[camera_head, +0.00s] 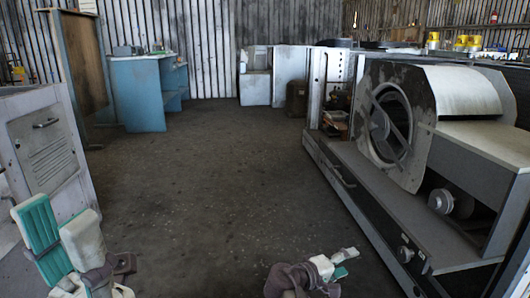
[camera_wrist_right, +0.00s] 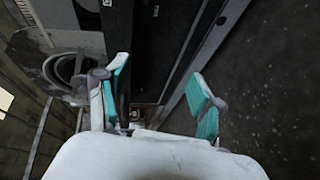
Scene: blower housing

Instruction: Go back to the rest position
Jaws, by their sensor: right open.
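My left gripper (camera_head: 62,235) is at the lower left of the head view, with its teal-padded fingers apart and nothing seen between them. My right gripper (camera_head: 342,262) is at the bottom of the head view, over the floor and left of the long grey bench. In the right wrist view my right gripper (camera_wrist_right: 160,92) shows its two teal-padded fingers spread wide and empty. The blower housing (camera_head: 432,105), a grey scroll shape with a round opening, stands on the bench at the right, apart from both grippers.
The grey bench (camera_head: 375,205) runs along the right side. A light cabinet (camera_head: 45,150) with a handle stands close at the left. A blue desk (camera_head: 138,92) and pale cabinets (camera_head: 290,75) stand at the back. The dark floor (camera_head: 210,170) between them is clear.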

